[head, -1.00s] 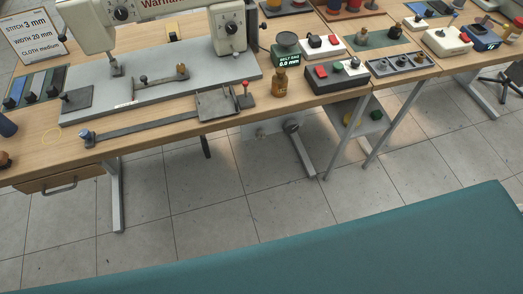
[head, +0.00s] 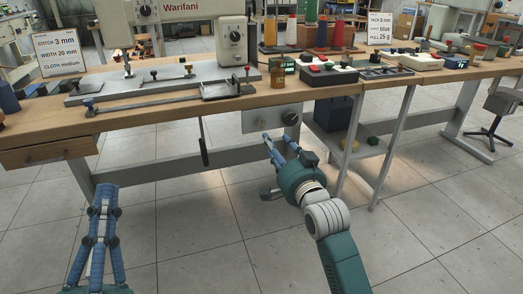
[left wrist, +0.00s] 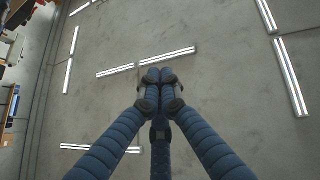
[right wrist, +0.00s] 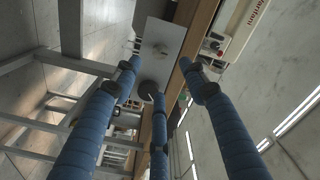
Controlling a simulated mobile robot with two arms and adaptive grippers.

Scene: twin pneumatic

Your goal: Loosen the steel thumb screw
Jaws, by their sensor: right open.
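Several small knobs stand on the sewing bench; I cannot tell for sure which is the steel thumb screw. A dark knob (head: 154,74) and another small knob (head: 188,67) sit on the grey machine plate (head: 110,88). My right gripper (head: 277,138) is open and empty, below the bench's front edge, reaching toward a pale panel with a round knob.
The pale panel (right wrist: 160,35) hangs under the wooden bench top (head: 150,112). A drawer (head: 50,150) is at the left. The floor in front is clear.

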